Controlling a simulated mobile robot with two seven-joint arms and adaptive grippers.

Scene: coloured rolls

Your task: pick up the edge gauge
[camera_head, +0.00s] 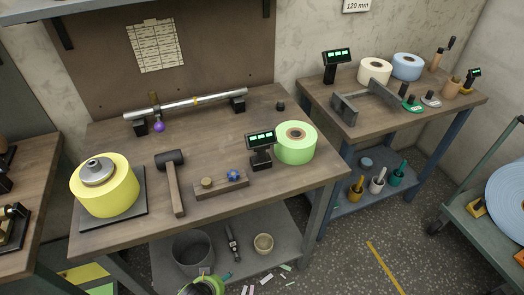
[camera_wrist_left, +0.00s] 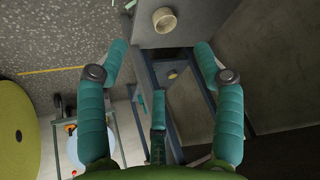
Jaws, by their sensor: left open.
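I cannot tell for certain which thing is the edge gauge. A clamp-like fitting with a purple knob (camera_head: 159,127) sits on a silver bar (camera_head: 195,103) at the back of the middle bench. A small wooden block (camera_head: 222,187) near the front holds a brass piece (camera_head: 207,182) and a blue-knobbed piece (camera_head: 233,175). My left gripper (camera_head: 212,277) shows at the bottom edge, in front of the lower shelf. In the wrist view, its teal fingers (camera_wrist_left: 160,62) are spread apart with nothing held. My right gripper is not in view.
The middle bench (camera_head: 120,142) carries a yellow roll (camera_head: 105,194), a hammer (camera_head: 173,185), a display (camera_head: 260,145) and a green roll (camera_head: 296,149). The lower shelf holds a grey bin (camera_head: 193,250) and a beige pot (camera_head: 263,243). Another bench (camera_head: 325,95) stands right.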

